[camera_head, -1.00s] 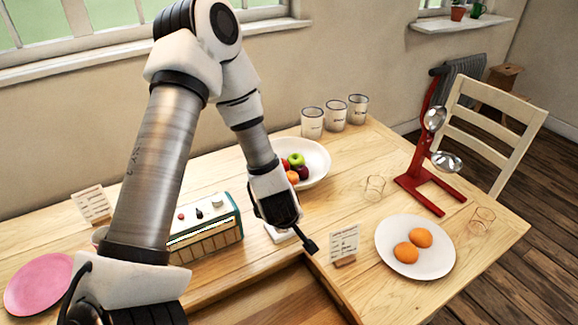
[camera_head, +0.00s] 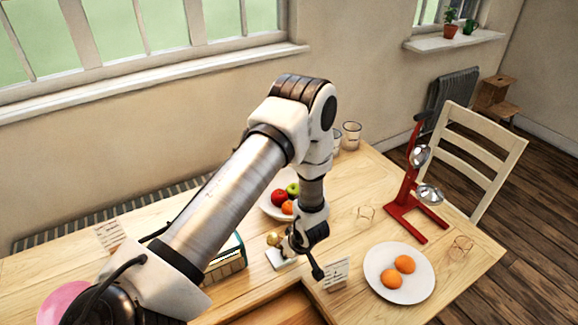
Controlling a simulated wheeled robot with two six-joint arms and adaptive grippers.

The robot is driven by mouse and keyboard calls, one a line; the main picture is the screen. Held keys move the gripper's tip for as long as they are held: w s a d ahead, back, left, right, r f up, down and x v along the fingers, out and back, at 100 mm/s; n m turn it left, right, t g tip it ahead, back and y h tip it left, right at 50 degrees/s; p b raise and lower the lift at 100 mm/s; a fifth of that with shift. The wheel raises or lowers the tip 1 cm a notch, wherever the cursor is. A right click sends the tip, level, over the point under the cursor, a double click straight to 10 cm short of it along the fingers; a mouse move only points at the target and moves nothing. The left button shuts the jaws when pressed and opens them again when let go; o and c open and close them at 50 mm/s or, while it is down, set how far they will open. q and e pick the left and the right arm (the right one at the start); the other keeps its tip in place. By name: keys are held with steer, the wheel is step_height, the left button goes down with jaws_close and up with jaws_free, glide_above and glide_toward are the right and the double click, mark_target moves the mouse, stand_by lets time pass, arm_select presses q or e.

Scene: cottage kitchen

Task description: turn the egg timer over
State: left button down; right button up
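I cannot clearly make out an egg timer. A small gold, rounded thing (camera_head: 273,239) stands by a white block (camera_head: 280,258) near the middle of the table; I cannot tell whether it is the timer. My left gripper (camera_head: 308,255) points down just to the right of it, with a dark finger reaching low by the small card. I cannot tell whether the gripper touches anything or how far its fingers are apart. My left arm hides part of the table behind it. My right gripper is not in view.
A fruit bowl (camera_head: 268,207) stands behind the gripper. A plate (camera_head: 371,283) with two orange items, a card (camera_head: 335,276), and a red stand (camera_head: 405,205) with metal cups are to the right. A teal box (camera_head: 232,262) and pink plate (camera_head: 62,300) are left.

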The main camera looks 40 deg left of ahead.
arm_select(q)
steer(key=shift+w+r+g+y+p, duration=0.3)
steer(key=shift+g+p, duration=0.4)
steer(key=shift+p, duration=0.2)
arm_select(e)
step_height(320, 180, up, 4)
arm_select(q)
steer(key=shift+f+g, duration=0.35)
steer(key=shift+g, duration=0.05)
steer(key=g+b, duration=0.1)
steer(key=b, duration=0.1)
steer(key=g+y+b, duration=0.1)
steer(key=b, duration=0.1)
steer(key=f+m+g+b, duration=0.1)
steer(key=b, duration=0.1)
steer(key=shift+w+d, duration=0.15)
steer(key=shift+w, duration=0.1)
steer(key=shift+r+g+y+b, duration=0.35)
steer(key=shift+g+b, duration=0.25)
steer(key=shift+b, duration=0.3)
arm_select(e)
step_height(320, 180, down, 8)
arm_select(q)
steer(key=shift+m, duration=0.3)
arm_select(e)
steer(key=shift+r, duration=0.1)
arm_select(q)
steer(key=c, duration=1)
jaws_free()
steer(key=shift+o, duration=0.2)
